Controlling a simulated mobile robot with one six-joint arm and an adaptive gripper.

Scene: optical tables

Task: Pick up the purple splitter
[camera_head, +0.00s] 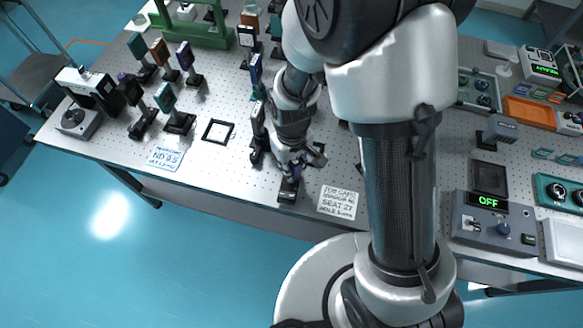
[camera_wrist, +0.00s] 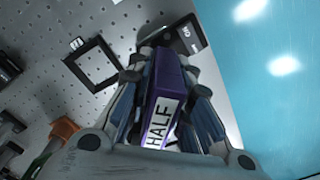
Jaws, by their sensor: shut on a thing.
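The purple splitter (camera_wrist: 170,78) carries a white label reading "HALF" and sits between the two fingers of my gripper (camera_wrist: 163,62) in the wrist view. The fingers are shut on its sides. In the head view my gripper (camera_head: 291,158) is low over the front edge of the optical table, and only a sliver of the splitter (camera_head: 297,170) shows past it. A black base (camera_head: 288,190) is just below the gripper, on the table. I cannot tell whether the splitter is clear of it.
A black square frame (camera_head: 217,131) lies flat to the left. Note cards lie on the perforated table (camera_head: 225,165), one at left (camera_head: 166,159) and one at right (camera_head: 339,202). Several mounted optics stand behind and left. A control box reading "OFF" (camera_head: 490,222) is at right.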

